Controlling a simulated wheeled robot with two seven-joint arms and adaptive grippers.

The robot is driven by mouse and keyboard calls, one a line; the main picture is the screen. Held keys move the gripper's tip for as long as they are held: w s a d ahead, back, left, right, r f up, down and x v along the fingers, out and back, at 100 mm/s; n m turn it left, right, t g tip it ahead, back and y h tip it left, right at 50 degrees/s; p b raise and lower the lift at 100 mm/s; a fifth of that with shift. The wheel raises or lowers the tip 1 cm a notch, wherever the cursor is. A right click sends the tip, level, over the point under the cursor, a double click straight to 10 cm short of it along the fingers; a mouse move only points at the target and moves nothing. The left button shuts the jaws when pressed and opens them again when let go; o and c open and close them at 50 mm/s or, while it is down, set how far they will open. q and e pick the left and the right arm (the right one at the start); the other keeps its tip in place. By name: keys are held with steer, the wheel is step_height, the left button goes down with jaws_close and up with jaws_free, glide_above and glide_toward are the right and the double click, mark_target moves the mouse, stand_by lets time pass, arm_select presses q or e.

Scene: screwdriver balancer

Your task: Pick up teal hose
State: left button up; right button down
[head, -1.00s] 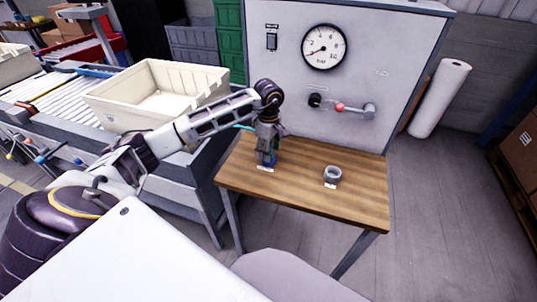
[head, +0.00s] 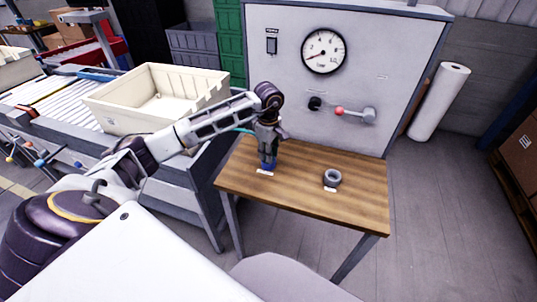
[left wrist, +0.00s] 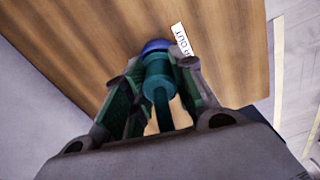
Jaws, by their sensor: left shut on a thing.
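The teal hose (left wrist: 158,85) is between the two fingers of my left gripper in the left wrist view, with a blue end (left wrist: 155,46) towards the table. My left gripper (head: 267,160) points down at the left part of the wooden table and is shut on the hose. In the head view, the gripper hides most of the hose. A short teal stretch (head: 243,130) shows beside the wrist, and blue (head: 268,167) shows below the fingertips. I cannot tell whether the blue end touches the table. My right gripper is not in view.
A grey ring-shaped part (head: 332,177) stands on the right of the wooden table (head: 300,190). Behind it is a grey panel with a pressure gauge (head: 325,51) and a red-knobbed lever (head: 340,111). A cream crate (head: 150,100) stands left, close to my arm.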

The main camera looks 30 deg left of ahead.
arm_select(q)
steer(key=shift+r, duration=4.95)
